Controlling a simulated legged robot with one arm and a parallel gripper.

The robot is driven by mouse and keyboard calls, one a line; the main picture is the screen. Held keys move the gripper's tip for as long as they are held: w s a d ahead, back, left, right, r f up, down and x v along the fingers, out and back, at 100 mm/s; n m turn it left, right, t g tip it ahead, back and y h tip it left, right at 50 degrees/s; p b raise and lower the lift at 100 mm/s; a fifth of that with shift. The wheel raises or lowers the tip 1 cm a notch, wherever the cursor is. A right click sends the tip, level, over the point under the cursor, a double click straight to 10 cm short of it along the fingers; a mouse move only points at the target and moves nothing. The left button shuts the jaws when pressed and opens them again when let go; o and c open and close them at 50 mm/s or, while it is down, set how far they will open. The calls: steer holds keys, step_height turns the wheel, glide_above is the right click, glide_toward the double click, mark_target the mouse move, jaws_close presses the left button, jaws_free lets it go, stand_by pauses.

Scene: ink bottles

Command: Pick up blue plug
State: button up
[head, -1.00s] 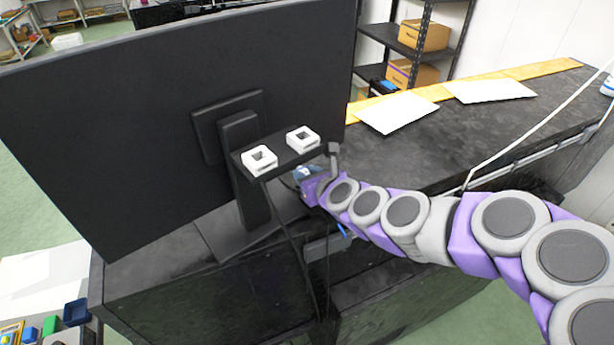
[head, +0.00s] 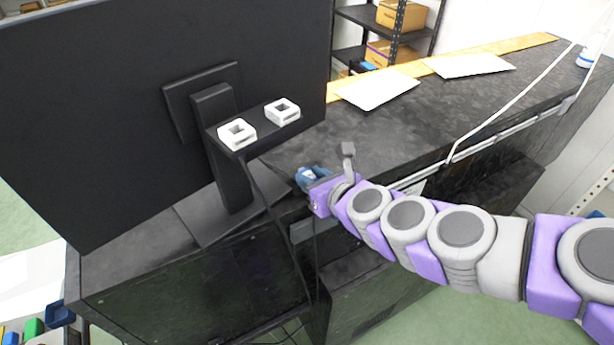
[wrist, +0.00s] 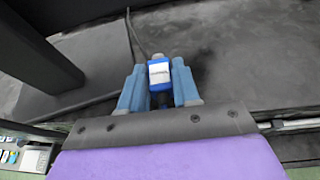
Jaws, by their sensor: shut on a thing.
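The blue plug (wrist: 159,74) has a white top face and sits between the two blue-grey fingers of my gripper (wrist: 158,84) in the wrist view. The fingers are shut on its sides. A dark cable runs from near the plug up and left over the black desktop. In the head view my gripper (head: 308,177) is just above the near edge of the desk, right of the monitor stand. The plug is too small there to make out apart from the fingers.
The large black monitor (head: 150,110) stands left of my gripper. Its bracket holds two white square pieces (head: 237,134) close by. White sheets (head: 375,88) lie on the black desk (head: 440,115). The desktop beyond my gripper is mostly clear.

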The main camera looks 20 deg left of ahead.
steer(key=shift+s+d+f+b, duration=0.35)
steer(key=shift+s+b, duration=0.1)
steer(key=shift+b, duration=0.55)
steer(key=s+d+b, duration=0.3)
steer(key=d+b, duration=0.1)
steer(key=d, duration=0.1)
steer(key=shift+s+r+b, duration=0.25)
steer(key=shift+b, duration=0.1)
steer(key=shift+d, duration=0.1)
